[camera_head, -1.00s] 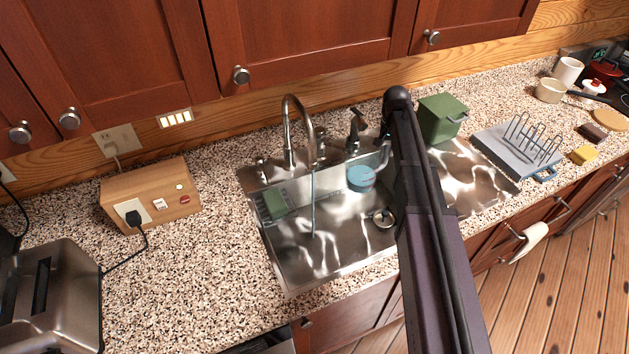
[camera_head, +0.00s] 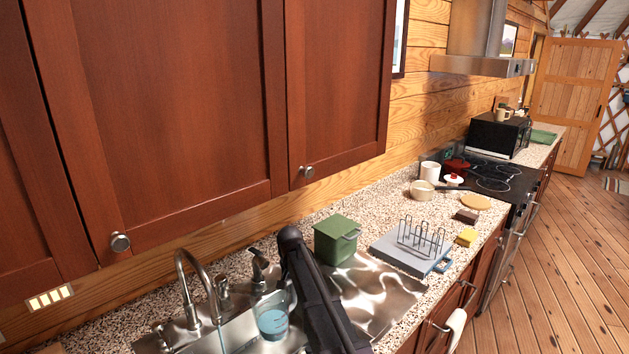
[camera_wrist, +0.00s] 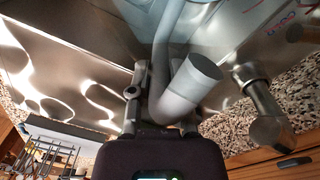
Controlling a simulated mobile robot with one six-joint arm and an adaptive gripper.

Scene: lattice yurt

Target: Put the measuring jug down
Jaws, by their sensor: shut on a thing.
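The measuring jug (camera_head: 271,316) is clear, with blue liquid in it. In the head view it is at or above the sink (camera_head: 180,335), right of the tap, looking roughly upright. My arm covers its right side. In the wrist view its clear wall with red markings (camera_wrist: 284,22) fills the upper part, and its grey bent handle (camera_wrist: 165,50) runs down between my fingers. My gripper (camera_wrist: 175,95) is shut on the jug by the handle. In the head view the gripper is hidden behind my arm. I cannot tell whether the jug's base touches anything.
A thin stream hangs under the tap (camera_head: 193,262). A green box (camera_head: 337,240) stands behind the steel drainboard (camera_head: 385,300). Right of it are a grey rack board (camera_head: 400,258), a yellow sponge (camera_head: 467,237), a dark block (camera_head: 466,216) and pots near the stove (camera_head: 495,178). Bare drainboard shows.

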